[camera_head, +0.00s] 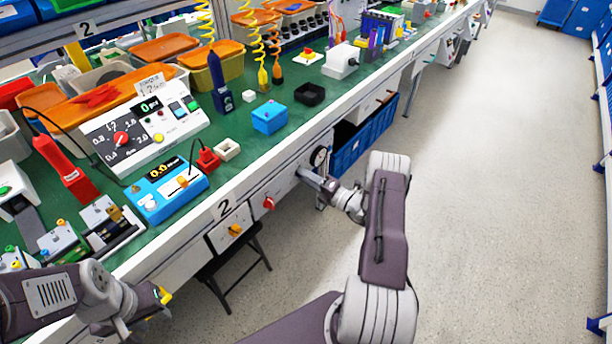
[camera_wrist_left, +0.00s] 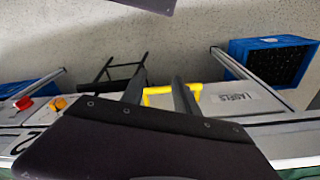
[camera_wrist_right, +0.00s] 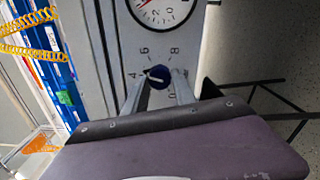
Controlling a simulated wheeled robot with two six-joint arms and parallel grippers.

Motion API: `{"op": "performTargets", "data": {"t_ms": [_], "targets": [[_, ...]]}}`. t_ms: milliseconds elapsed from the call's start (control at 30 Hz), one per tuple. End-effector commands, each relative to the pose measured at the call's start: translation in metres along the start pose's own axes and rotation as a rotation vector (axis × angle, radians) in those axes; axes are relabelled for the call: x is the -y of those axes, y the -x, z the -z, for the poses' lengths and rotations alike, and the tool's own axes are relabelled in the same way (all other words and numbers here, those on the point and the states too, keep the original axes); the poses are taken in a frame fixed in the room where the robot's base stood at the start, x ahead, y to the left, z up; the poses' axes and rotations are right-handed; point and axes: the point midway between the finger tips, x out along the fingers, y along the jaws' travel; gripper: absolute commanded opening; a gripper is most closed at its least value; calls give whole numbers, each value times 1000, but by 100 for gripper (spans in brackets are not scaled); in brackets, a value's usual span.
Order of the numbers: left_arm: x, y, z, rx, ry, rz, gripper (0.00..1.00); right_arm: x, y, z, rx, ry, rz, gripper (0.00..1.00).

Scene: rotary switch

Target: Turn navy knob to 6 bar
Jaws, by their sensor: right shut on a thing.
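The navy knob (camera_wrist_right: 159,77) sits on a grey panel below a round gauge (camera_wrist_right: 160,8) in the right wrist view. Printed numbers, including 4, 6 and 8, surround it. A pale pointer mark on the knob appears turned left, toward the 4. My right gripper (camera_wrist_right: 158,88) has a finger on each side of the knob and is shut on it. In the head view, my right gripper (camera_head: 306,176) is at the bench front below the gauge (camera_head: 319,157); the knob is hidden there. My left gripper (camera_wrist_left: 160,88) has its fingers apart, near a yellow bar (camera_wrist_left: 170,92).
The bench front carries a red knob (camera_head: 268,203) and a yellow-orange knob (camera_head: 235,230). A black folding stool (camera_head: 238,262) stands below. A blue crate (camera_head: 365,135) lies beyond my right gripper. The green bench top is crowded; the floor at right is clear.

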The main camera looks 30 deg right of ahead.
Motion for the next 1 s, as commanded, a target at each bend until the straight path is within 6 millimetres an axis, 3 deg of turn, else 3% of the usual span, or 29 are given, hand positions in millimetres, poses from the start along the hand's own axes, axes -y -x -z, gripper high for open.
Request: {"op": "performTargets", "data": {"t_ms": [600, 1000], "targets": [[0, 9, 1, 0, 0, 0, 36, 0, 0, 0, 0, -542, 2, 0], [0, 11, 1, 0, 0, 0, 36, 0, 0, 0, 0, -721, 3, 0]]}}
